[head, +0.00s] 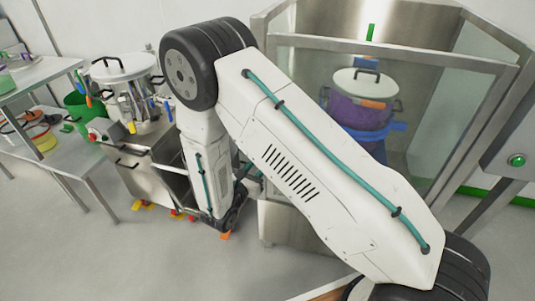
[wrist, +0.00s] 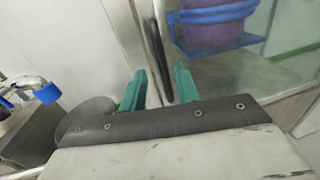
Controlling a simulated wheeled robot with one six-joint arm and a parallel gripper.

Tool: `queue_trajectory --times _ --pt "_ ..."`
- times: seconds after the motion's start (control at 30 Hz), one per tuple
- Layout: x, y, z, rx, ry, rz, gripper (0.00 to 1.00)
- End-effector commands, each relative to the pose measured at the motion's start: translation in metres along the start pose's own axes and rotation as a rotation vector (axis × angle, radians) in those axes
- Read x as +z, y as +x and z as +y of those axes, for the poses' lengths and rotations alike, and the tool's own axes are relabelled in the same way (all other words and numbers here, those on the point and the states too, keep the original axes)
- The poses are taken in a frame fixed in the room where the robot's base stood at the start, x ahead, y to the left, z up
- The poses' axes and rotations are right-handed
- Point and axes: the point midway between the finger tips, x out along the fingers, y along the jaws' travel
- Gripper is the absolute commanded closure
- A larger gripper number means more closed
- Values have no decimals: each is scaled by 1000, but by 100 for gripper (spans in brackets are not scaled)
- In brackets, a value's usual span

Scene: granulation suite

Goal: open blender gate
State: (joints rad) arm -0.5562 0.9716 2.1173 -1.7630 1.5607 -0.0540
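The blender gate (head: 418,59) is a metal-framed transparent panel on the right in the head view, and it looks shut. Behind it is a purple drum with a white lid (head: 366,82), held in a blue cradle (wrist: 215,15). A dark upright handle bar (wrist: 157,55) shows in the wrist view at the panel's left edge. My gripper (wrist: 160,80) is open, its two green fingers apart on either side of the bar's lower end. I cannot tell whether a finger touches the bar. In the head view my arm hides the handle and most of my gripper.
A steel cart with a lidded pot (head: 124,70) stands left of my arm. Farther left are a steel table (head: 62,158) and a green bucket (head: 78,106). A control box with a green button (head: 516,160) is at the right. The floor in front is clear.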

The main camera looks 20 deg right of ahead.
Motion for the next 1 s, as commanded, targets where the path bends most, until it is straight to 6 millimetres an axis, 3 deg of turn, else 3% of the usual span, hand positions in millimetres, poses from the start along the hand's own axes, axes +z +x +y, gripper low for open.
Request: queue_trajectory --times 0.4,0.57,0.83,0.93,1.0 --pt "0 62 -1 -4 1 0 69" --pt "0 73 -1 -3 1 0 69" --pt "0 74 -1 -2 0 0 69" --pt "0 74 -1 -2 0 0 97" --pt "0 74 -1 -2 1 0 100"
